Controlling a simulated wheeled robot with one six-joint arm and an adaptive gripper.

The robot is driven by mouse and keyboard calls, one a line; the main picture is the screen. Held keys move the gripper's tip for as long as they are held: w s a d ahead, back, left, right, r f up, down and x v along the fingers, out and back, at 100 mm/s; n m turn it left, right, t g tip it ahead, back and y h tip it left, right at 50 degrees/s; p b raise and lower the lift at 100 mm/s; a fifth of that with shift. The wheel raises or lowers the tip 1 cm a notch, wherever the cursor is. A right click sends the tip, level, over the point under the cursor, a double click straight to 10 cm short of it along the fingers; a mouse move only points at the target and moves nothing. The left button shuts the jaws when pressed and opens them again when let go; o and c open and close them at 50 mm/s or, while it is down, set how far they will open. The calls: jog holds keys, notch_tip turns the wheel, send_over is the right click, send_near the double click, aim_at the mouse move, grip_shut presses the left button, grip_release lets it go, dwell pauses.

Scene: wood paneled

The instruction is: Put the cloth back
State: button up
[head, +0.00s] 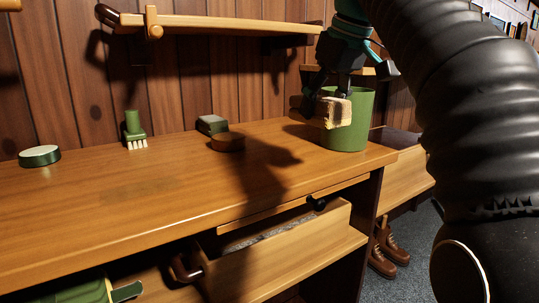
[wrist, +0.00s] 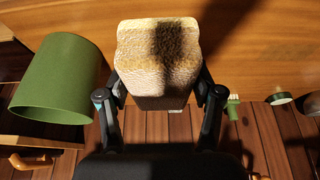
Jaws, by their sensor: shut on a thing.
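My gripper (head: 333,92) is shut on a beige, textured folded cloth (head: 337,113). In the wrist view, my gripper (wrist: 160,96) has one finger on each side of the cloth (wrist: 158,60). In the head view the cloth is in front of the green bin (head: 354,130), overlapping its left part and rim. In the wrist view the green bin (wrist: 58,82) stands to the left, apart from the cloth. The cloth looks held above the wooden bench (head: 120,195). The bin's inside is mostly hidden.
On the bench stand a round tin (head: 39,157), a green brush (head: 134,130), a grey-green block (head: 212,124) and a brown round thing (head: 228,142). A drawer (head: 285,262) is open below the front edge. A wooden rail (head: 215,24) runs above. Brown boots (head: 388,250) stand on the floor.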

jog(key=w+a+f, duration=0.2)
jog(key=a, duration=0.1)
jog(key=w+a+f+b, duration=0.1)
jog(key=a+f, duration=0.1)
jog(key=a, duration=0.1)
jog(key=w+a+f, duration=0.2)
jog(key=a, duration=0.1)
jog(key=shift+w+a+f+b, duration=0.25)
jog(key=shift+w+b, duration=0.05)
jog(key=shift+b, duration=0.05)
jog(key=shift+f+b, duration=1)
jog(key=shift+f, duration=1.05)
jog(key=shift+f, duration=0.1)
jog(key=o, duration=1)
jog(key=p+v, duration=0.4)
jog(key=v, duration=0.8)
jog(key=shift+p, duration=0.4)
